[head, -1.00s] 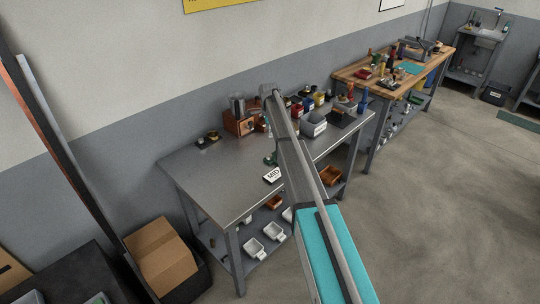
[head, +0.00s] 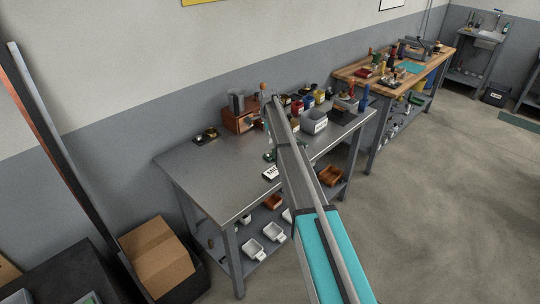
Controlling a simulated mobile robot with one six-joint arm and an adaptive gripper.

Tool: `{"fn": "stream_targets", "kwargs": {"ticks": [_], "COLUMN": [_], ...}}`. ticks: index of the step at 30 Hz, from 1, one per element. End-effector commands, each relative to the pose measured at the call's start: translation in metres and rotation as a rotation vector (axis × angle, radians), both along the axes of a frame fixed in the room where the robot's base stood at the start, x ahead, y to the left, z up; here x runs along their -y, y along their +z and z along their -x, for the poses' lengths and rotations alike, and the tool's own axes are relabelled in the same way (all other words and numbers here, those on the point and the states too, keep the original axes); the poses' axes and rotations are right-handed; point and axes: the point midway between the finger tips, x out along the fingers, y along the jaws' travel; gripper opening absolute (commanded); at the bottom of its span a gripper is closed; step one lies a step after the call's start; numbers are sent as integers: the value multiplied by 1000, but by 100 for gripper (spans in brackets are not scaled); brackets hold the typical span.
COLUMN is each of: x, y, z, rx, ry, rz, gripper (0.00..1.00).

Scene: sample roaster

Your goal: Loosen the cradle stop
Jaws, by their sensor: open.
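The copper-coloured sample roaster (head: 234,123) with a grey cylinder on top stands at the back of the metal table (head: 205,175). My arm reaches up over the table from the bottom of the view and covers part of the roaster's right side. My gripper (head: 268,132) hangs at the arm's far end, just right of the roaster. It is small and mostly hidden by the arm; it is open, with nothing seen in it. I cannot make out the cradle stop. A small green item (head: 270,156) shows beside the arm on the table.
A white label block (head: 271,173) lies near the table's front edge. Jars, a grey bin (head: 314,122) and tools crowd the right end. A small dark item (head: 205,135) sits left of the roaster. A cardboard box (head: 157,254) stands at lower left.

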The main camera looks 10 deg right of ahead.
Motion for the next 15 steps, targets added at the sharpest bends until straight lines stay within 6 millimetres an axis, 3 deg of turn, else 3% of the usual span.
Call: {"fn": "stream_targets", "kwargs": {"ticks": [15], "x": [-1], "y": [-44], "z": [0], "rx": [0], "ry": [1], "rz": [0], "gripper": [79]}}
